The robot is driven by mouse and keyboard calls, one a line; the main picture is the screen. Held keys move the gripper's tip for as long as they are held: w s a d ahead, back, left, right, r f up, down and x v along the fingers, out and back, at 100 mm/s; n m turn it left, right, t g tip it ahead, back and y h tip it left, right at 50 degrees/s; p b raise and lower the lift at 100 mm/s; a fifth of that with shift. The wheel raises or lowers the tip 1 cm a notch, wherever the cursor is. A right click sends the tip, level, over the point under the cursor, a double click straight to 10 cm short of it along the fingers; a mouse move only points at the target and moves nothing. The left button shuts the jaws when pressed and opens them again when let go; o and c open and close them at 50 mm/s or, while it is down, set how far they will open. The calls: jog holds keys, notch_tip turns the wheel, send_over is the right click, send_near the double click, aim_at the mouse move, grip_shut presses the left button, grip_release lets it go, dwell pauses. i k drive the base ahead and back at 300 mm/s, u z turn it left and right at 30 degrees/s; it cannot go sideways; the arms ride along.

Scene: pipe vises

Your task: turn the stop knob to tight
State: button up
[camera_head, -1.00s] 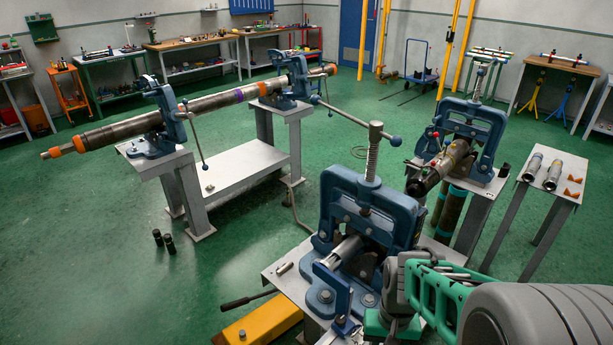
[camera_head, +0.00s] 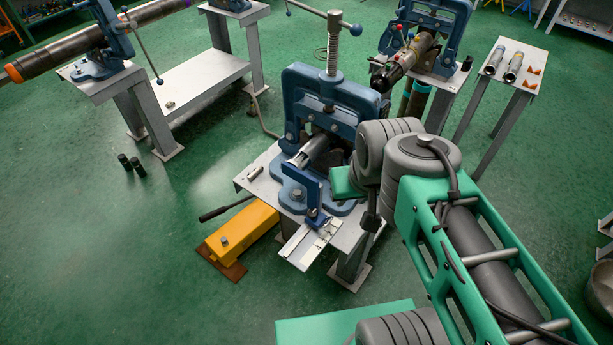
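A blue upright stop plate (camera_head: 313,188) stands on a pale metal rail (camera_head: 300,252) at the front of the nearest pipe vise (camera_head: 335,105). A small blue knob-like part (camera_head: 316,218) sits low by the plate, too small to read its setting. A short bright pipe (camera_head: 312,148) lies in the vise jaws and points toward the plate. My arm reaches in from the lower right, and its green and grey wrist-side links are just right of the plate. My gripper's fingers do not show, and contact with the knob cannot be seen.
A yellow pedestal (camera_head: 240,240) with a dark lever (camera_head: 222,209) is left of the vise table. Another vise (camera_head: 432,22) holds a dark pipe behind. A side table (camera_head: 508,72) carries short pipes.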

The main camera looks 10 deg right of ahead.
aim_at(313, 213)
jog(key=u, duration=0.5)
jog(key=k, duration=1.2)
jog(key=u, duration=1.15)
jog(key=i, duration=1.1)
jog(key=z, duration=0.8)
